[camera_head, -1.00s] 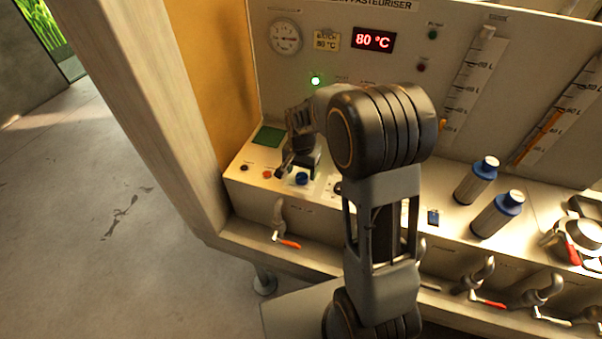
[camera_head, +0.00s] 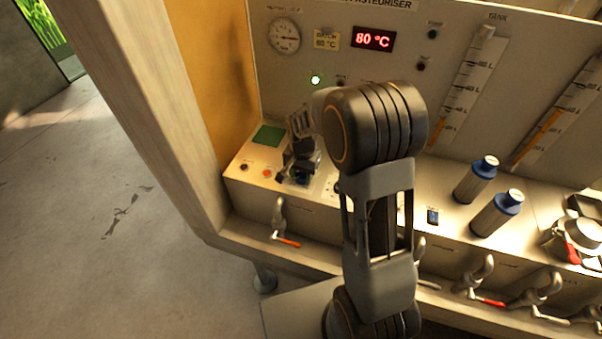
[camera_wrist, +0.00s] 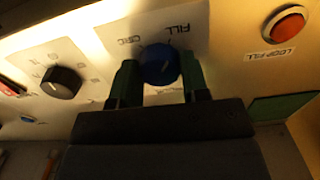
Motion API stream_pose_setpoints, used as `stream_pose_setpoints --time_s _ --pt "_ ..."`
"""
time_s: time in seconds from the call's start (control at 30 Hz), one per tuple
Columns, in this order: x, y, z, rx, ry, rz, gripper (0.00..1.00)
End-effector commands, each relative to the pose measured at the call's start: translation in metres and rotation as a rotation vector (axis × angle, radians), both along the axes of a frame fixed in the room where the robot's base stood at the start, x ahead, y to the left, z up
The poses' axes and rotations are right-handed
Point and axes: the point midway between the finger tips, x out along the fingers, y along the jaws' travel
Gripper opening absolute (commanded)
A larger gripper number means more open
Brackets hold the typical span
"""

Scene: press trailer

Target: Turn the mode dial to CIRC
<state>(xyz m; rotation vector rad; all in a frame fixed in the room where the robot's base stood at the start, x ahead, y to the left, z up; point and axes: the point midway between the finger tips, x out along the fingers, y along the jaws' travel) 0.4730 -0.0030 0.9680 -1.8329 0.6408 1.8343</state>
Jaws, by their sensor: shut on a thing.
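The blue mode dial (camera_wrist: 160,65) sits between the two green-padded fingers of my gripper (camera_wrist: 158,82) in the wrist view. The gripper is shut on the dial. The labels FILL (camera_wrist: 163,30) and CIRC (camera_wrist: 124,41) are printed on the pale plate around it. I cannot clearly tell which label the dial's mark points at. In the head view my gripper (camera_head: 293,176) reaches down to the console, and only a bit of the blue dial (camera_head: 303,175) shows beside it.
A black knob (camera_wrist: 62,82) stands left of the dial, and a red LOOP FILL button (camera_wrist: 285,24) to its right. A green pad (camera_head: 268,136) lies behind the buttons.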

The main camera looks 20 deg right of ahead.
Motion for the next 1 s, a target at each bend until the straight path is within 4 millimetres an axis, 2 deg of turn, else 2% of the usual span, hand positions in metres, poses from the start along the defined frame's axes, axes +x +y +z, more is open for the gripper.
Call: stream_pose_setpoints --time_s 0.03,0.1,0.47,1.0 --pt "0.0005 0.0004 0.0004 0.000 -0.001 0.000 0.24" --pt "0.0005 0.0005 0.0004 0.001 -0.002 0.000 0.18" --pt "0.0010 0.0014 0.0000 0.001 -0.003 0.083 0.18" --pt "0.0013 0.0007 0.0000 0.000 -0.006 0.560 0.18"
